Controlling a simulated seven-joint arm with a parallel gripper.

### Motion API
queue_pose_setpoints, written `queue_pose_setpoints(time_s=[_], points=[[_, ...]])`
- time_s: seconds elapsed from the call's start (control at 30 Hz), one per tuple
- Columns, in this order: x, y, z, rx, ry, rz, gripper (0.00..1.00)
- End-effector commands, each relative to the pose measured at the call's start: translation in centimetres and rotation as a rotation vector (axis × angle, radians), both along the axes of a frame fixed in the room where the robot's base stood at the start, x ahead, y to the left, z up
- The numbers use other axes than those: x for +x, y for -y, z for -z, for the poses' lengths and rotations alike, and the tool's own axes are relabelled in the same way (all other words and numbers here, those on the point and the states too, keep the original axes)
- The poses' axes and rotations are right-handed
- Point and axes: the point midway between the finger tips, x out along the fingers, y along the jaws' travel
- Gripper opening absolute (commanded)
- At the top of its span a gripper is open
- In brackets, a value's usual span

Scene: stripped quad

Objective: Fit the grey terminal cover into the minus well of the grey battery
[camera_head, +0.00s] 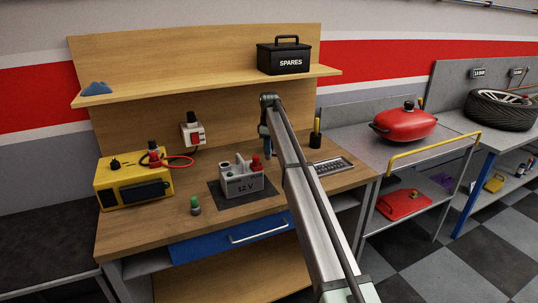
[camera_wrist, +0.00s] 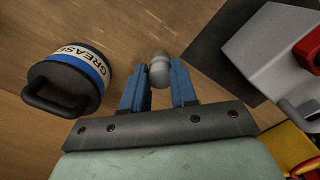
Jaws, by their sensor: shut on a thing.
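The grey battery (camera_head: 241,188), marked 12 V, stands upright on a dark mat (camera_head: 222,203) on the wooden bench. A red cover (camera_head: 257,164) sits at its right end. My gripper (camera_head: 266,143) is above the bench behind the battery. In the wrist view, its blue fingers (camera_wrist: 159,88) are shut on a small grey rounded piece, the terminal cover (camera_wrist: 159,68), apart from the battery. The battery (camera_wrist: 268,55) is at the upper right of that view. I cannot make out the minus well in either view.
A black grease tin (camera_wrist: 68,82) lies left of my fingers in the wrist view. A yellow charger (camera_head: 133,181) stands left of the battery. A green-topped piece (camera_head: 195,206) stands in front.

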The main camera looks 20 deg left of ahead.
Motion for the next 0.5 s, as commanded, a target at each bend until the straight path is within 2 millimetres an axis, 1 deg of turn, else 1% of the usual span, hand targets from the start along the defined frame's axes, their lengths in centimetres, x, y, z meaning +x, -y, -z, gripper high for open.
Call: queue_pose_setpoints(time_s=[0.03, 0.1, 0.27, 0.37, 0.47, 0.5], points=[[0.1, -0.1, -1.0, 0.001, 0.002, 0.000, 0.00], [0.1, -0.1, -2.4, 0.001, 0.002, 0.000, 0.00], [-0.2, -0.5, -4.8, 0.001, 0.001, -0.005, 0.00], [-1.1, -1.9, -5.9, 0.001, 0.001, -0.020, 0.00], [-2.9, -4.2, -7.1, 0.001, 0.000, -0.048, 0.00], [-3.9, -5.2, -7.7, 0.001, 0.001, -0.061, 0.00]])
